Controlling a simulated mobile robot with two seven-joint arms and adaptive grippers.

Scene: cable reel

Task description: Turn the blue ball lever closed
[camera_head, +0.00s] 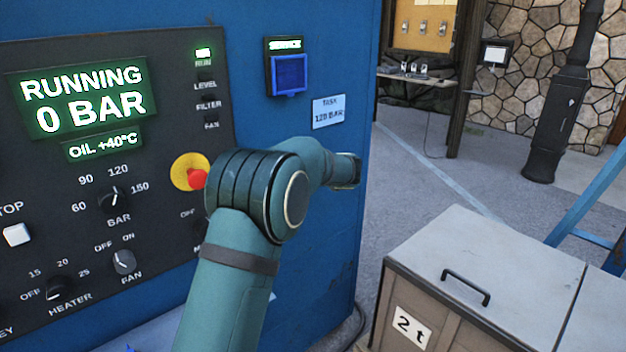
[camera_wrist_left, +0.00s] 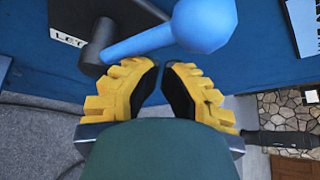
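In the left wrist view a blue ball (camera_wrist_left: 205,24) sits on the end of a blue lever rod (camera_wrist_left: 142,42). The rod runs left to a dark hub (camera_wrist_left: 97,42) on the blue cabinet side. My left gripper (camera_wrist_left: 161,66) has yellow fingers with dark pads. A narrow gap shows between the tips, with nothing in it. The tips are just below the rod in that view; I cannot tell whether they touch it. In the head view my teal arm reaches past the cabinet's right edge, hiding the lever and the left fingers. My right gripper is not in view.
The control panel (camera_head: 155,235) reads RUNNING, 0 BAR. A red emergency button (camera_head: 197,179) is close beside my arm. A task plate (camera_head: 328,111) reads 120 BAR. A grey crate (camera_head: 485,262) marked 2 t stands at lower right. Open floor (camera_head: 430,185) lies between cabinet and stove.

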